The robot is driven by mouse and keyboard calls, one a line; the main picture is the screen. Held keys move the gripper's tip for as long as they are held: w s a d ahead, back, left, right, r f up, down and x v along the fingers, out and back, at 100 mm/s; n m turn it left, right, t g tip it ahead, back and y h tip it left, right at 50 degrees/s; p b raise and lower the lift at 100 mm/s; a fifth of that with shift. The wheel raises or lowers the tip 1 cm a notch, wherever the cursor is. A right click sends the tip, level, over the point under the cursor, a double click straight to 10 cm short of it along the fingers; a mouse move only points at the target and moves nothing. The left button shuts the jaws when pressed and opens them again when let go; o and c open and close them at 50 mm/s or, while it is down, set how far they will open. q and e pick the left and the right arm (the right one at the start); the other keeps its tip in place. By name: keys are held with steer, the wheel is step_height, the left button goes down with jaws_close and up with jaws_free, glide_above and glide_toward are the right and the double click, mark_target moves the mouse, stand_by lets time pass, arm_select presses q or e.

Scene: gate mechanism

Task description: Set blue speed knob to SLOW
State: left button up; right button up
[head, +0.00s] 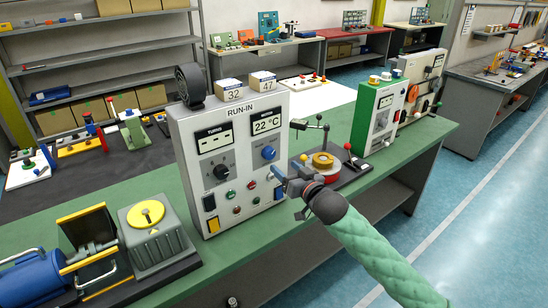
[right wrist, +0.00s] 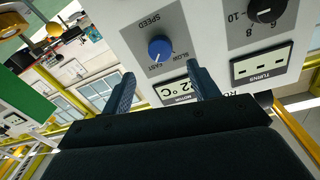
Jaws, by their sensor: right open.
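The blue speed knob (head: 269,152) is on the right part of the grey RUN-IN panel (head: 190,140). In the right wrist view, which is turned nearly upside down, the blue knob (right wrist: 160,48) sits on a grey plate marked SPEED, SLOW and FAST. A small pale mark on the knob appears to lie on the FAST side. My right gripper (head: 280,175) is open in front of the panel, slightly below the knob in the head view. In the right wrist view its fingers (right wrist: 161,70) are spread, with the knob beyond their tips, apparently untouched. My left gripper is not in view.
A black knob (head: 221,171) and several buttons share the panel. A red and yellow fixture with levers (head: 322,161) stands close on the right. A green-sided panel (head: 378,120) is farther right. A grey box with a yellow dial (head: 147,214) stands left.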

mark_target(271, 155)
steer(key=p+x, duration=0.3)
steer(key=x, duration=0.3)
steer(key=shift+w+a+r, duration=0.1)
steer(key=shift+w+a, duration=0.1)
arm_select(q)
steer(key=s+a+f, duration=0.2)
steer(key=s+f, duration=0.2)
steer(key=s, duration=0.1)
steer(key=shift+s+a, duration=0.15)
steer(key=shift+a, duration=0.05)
arm_select(e)
steer(key=shift+w+a, duration=0.35)
steer(key=shift+w, duration=0.2)
steer(key=c, duration=1)
